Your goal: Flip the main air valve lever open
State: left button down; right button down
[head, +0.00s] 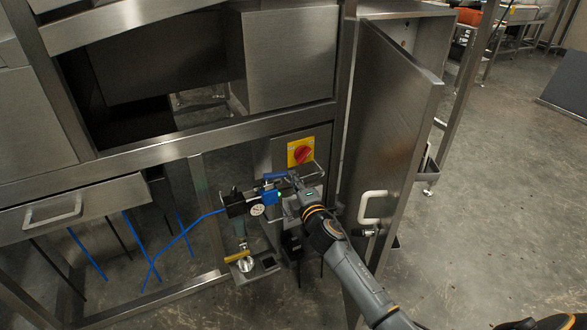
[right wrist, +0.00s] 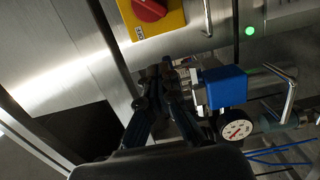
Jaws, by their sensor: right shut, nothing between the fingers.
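The air valve assembly has a blue block (head: 269,196), a round white gauge (head: 257,210) and a blue lever (head: 276,175) that lies about level above the block. In the right wrist view the blue block (right wrist: 223,87) and gauge (right wrist: 237,130) are just right of my fingers; the lever there is mostly hidden behind the fingertips. My right gripper (head: 294,178) is shut and empty, its tips close to the right end of the blue lever. I cannot tell whether they touch. It also shows in the right wrist view (right wrist: 160,75). My left gripper is not in view.
A yellow plate with a red rotary switch (head: 302,152) is just above the valve. The open steel cabinet door (head: 385,130) with a pale handle (head: 374,207) stands to the right. A yellow handle (head: 237,256) and blue hoses (head: 180,237) are lower left.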

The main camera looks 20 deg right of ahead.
notch_tip(320, 180, up, 9)
dwell(0.3)
jog(key=shift+f, duration=0.1)
